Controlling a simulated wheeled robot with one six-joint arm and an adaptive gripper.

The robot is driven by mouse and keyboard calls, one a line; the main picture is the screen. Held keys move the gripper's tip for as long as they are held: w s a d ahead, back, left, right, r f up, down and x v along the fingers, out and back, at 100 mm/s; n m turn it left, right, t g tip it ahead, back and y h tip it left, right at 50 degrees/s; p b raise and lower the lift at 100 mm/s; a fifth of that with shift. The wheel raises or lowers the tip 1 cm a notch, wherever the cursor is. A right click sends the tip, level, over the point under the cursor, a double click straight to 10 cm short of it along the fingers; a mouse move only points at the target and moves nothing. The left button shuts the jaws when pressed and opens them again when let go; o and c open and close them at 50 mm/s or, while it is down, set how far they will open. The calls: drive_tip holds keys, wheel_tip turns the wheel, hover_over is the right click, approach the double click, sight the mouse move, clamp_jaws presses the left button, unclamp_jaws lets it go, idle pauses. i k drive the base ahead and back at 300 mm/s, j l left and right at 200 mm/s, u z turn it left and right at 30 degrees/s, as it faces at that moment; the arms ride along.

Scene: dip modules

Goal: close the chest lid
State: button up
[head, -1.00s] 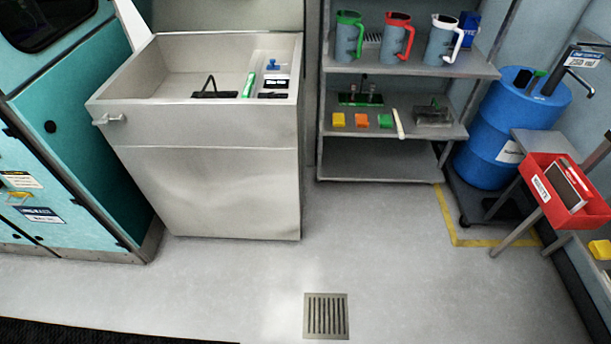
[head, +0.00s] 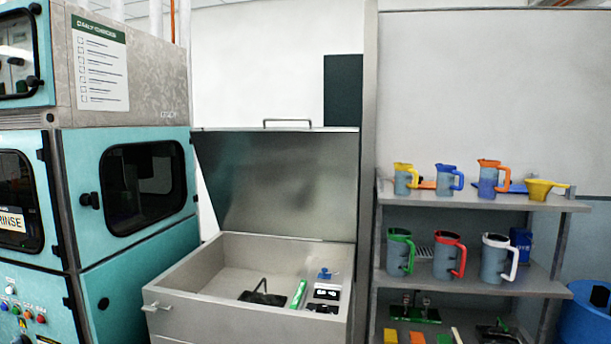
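The chest (head: 235,321) is a grey metal box, standing left of centre in the head view. Its lid (head: 285,185) is open, raised nearly upright and leaning back from the rear edge. A dark bar handle (head: 288,121) runs along the lid's top edge. Inside the chest are a black tool with a handle (head: 262,294), a green stick (head: 299,294), a small blue item (head: 324,274) and some dark items on the right side. My gripper is not in view.
Teal machines (head: 140,190) stand close on the chest's left. A grey post (head: 367,170) and a shelf rack (head: 480,275) with several jugs are on its right. A blue barrel (head: 588,318) is at the far right. The floor is out of view.

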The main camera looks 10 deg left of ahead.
sight(296, 182)
drive_tip(key=i+j+u, duration=0.1)
drive_tip(key=i+u, duration=0.15)
drive_tip(key=i, duration=0.2)
drive_tip(key=i+u, duration=0.25)
drive_tip(key=i, duration=0.25)
